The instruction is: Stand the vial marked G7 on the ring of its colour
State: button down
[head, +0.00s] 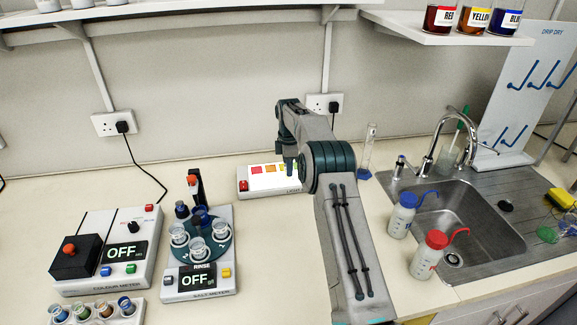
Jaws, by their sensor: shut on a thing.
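My gripper (290,163) points down at the end of my bent arm, over or just in front of the white light box at the back centre. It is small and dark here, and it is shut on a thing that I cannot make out. Several vials stand in a white rack (91,318) at the bottom left edge. No G7 mark is legible on any of them. I see no coloured rings. The light box (263,191) shows red, orange and yellow squares on top, and my arm hides its right part.
A blue-capped bottle (401,218) and a red-capped bottle (428,255) stand by the sink (480,225). Bare bench lies between salt meter and arm.

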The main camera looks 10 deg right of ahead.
jog(key=shift+f, duration=0.2)
jog(key=c, duration=1.3)
grip_release()
jog(key=shift+o, duration=0.2)
jog(key=shift+r, duration=0.1)
